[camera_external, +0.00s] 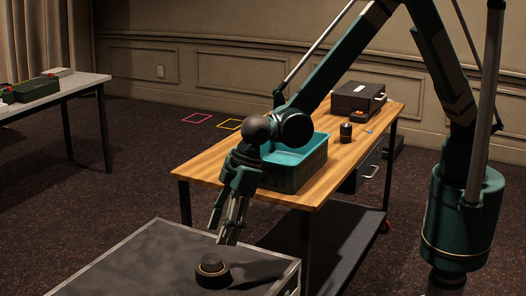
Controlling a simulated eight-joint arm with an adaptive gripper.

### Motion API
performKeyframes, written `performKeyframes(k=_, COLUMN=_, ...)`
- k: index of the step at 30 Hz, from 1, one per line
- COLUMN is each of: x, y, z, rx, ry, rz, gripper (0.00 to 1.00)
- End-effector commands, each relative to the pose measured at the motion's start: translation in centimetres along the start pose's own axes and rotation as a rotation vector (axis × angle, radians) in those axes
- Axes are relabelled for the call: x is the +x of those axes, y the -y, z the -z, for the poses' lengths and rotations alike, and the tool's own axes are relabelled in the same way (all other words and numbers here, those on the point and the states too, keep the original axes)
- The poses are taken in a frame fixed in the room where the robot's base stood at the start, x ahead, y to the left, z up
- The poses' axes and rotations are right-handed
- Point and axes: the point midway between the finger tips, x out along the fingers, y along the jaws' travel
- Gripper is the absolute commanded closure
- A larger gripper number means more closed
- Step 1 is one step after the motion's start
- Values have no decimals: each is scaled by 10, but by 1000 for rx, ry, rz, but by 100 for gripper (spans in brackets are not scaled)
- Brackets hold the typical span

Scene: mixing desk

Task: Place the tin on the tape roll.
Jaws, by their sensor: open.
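A low, dark round shape, which looks like the tape roll (212,279), sits on the grey-topped surface at the bottom. A smaller dark round piece with a gold-coloured rim, which looks like the tin (212,264), is on top of it, roughly centred. They are small and dark, so I cannot be sure they are two separate things. My gripper (228,238) points down just above and slightly right of them. It is open, and nothing shows held in it. I cannot tell from this view whether a fingertip touches the tin.
The grey-topped surface (130,262) is otherwise clear. Behind it, a wooden table (200,172) carries a teal bin (312,165), a dark cylinder (346,133) and a dark case (358,97). A white table (55,88) with green items stands at the far left.

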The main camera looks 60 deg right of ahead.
Motion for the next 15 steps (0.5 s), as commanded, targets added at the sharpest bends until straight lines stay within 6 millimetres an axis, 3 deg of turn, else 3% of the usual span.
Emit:
performKeyframes(k=6, x=-24, y=0, z=0, rx=0, ry=0, rz=0, gripper=49)
performKeyframes(k=15, x=-35, y=0, z=0, rx=0, ry=0, rz=0, gripper=49)
